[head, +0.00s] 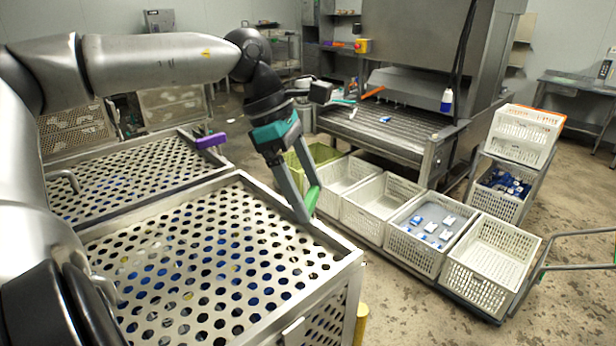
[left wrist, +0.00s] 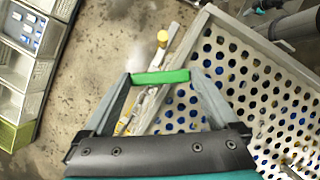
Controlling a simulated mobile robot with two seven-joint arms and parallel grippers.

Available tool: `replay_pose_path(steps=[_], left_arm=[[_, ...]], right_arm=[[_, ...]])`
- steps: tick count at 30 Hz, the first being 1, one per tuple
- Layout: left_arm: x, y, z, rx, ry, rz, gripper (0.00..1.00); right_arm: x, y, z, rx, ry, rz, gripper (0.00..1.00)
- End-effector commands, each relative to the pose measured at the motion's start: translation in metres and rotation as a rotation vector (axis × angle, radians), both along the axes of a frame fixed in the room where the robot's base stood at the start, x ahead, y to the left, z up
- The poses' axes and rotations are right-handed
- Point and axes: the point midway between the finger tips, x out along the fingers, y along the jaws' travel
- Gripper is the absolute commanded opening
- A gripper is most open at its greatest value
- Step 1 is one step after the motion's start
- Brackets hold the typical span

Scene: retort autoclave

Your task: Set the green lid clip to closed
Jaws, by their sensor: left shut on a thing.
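The green lid clip (head: 312,199) is at the far right edge of the near crate's perforated metal lid (head: 215,262). My left gripper (head: 306,212) reaches down to it from above and is shut on it. In the left wrist view the green clip (left wrist: 161,77) spans the gap between the two fingertips, beside the lid's rim. The fingers partly cover the clip in the head view, and I cannot tell whether it lies flat against the crate.
A second perforated crate (head: 130,177) with a purple clip (head: 211,140) stands behind at left. White baskets (head: 377,206) line the floor to the right, before a metal machine with a conveyor (head: 385,135). Open floor (head: 400,300) lies right of the near crate.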

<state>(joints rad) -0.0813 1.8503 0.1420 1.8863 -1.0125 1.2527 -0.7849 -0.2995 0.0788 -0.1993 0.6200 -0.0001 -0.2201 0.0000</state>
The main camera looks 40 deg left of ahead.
Motion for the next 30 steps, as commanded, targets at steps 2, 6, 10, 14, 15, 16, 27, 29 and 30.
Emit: replay_pose_path(steps=[2, 6, 10, 14, 15, 16, 27, 29, 30], left_arm=[[0.0008, 0.0016, 0.0023, -0.001, 0.001, -0.071, 0.38], [0.0011, 0.0035, 0.0011, 0.000, 0.000, -0.199, 0.38], [0.0016, 0.0053, 0.0004, 0.000, -0.002, -0.310, 0.38], [0.0019, 0.0062, 0.0001, 0.000, -0.003, -0.405, 0.38], [0.0022, 0.0067, 0.0002, 0.001, -0.004, -0.430, 0.38], [0.0022, 0.0071, 0.0002, 0.002, -0.003, -0.448, 0.38], [0.0031, 0.0086, 0.0011, 0.002, -0.006, -0.579, 0.38], [0.0032, 0.0087, 0.0012, 0.001, -0.007, -0.586, 0.38], [0.0032, 0.0087, 0.0013, 0.002, -0.008, -0.590, 0.38]], right_arm=[[-0.0002, -0.0007, 0.0055, -0.001, 0.000, 0.000, 0.00], [-0.0002, -0.0009, 0.0067, -0.001, 0.000, 0.000, 0.00], [-0.0003, -0.0009, 0.0050, -0.001, 0.000, 0.000, 0.00], [-0.0004, -0.0009, 0.0025, -0.001, 0.001, 0.000, 0.00], [-0.0003, -0.0009, 0.0018, -0.001, 0.001, 0.000, 0.00], [-0.0003, -0.0009, 0.0013, -0.001, 0.001, 0.000, 0.00], [-0.0004, -0.0008, -0.0024, -0.001, 0.001, 0.001, 0.00], [-0.0005, -0.0009, -0.0026, -0.001, 0.001, 0.001, 0.00], [-0.0005, -0.0009, -0.0026, -0.001, 0.001, 0.001, 0.00]])
